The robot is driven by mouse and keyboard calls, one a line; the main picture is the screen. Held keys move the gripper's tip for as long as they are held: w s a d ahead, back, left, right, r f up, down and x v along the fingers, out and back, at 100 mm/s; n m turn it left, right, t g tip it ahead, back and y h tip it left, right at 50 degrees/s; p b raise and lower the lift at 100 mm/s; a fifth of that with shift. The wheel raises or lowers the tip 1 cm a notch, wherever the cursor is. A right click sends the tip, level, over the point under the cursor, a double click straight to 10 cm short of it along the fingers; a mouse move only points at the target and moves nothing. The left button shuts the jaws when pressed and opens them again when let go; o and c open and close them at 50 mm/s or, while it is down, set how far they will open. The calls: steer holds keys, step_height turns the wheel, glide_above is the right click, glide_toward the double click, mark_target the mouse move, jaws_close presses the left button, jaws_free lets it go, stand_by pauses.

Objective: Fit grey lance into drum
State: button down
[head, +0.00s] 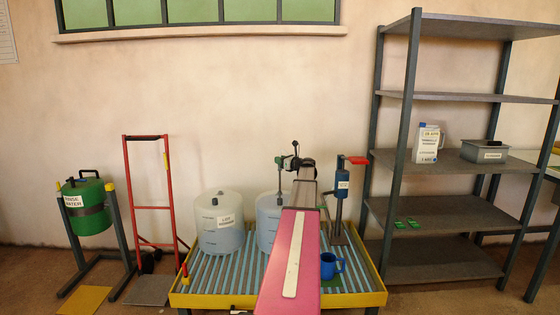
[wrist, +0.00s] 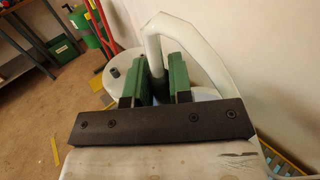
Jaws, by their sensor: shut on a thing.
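My gripper (wrist: 155,85) has green fingers and is shut on the grey lance (wrist: 153,48), whose tube stands upright between them in the wrist view. A pale hose (wrist: 212,38) loops from its top to the right. In the head view the gripper (head: 280,163) is above the right drum (head: 267,222), a pale translucent drum partly hidden by my arm. The lance's thin shaft (head: 279,183) points down at that drum's top. I cannot tell whether its tip is inside an opening. A second pale drum (head: 221,228) with a white label stands to the left.
Both drums stand on a yellow-rimmed grating (head: 205,299). A blue mug (head: 330,266) and a blue pump with a red handle (head: 342,185) are at right. A grey shelf (head: 455,152) stands further right. A red hand truck (head: 150,205) and green drum (head: 88,208) are at left.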

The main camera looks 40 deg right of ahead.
step_height(320, 180, down, 17)
steer(key=shift+r, duration=0.2)
stand_by(6.8)
steer(key=c, duration=0.9)
jaws_free()
steer(key=shift+c, duration=0.2)
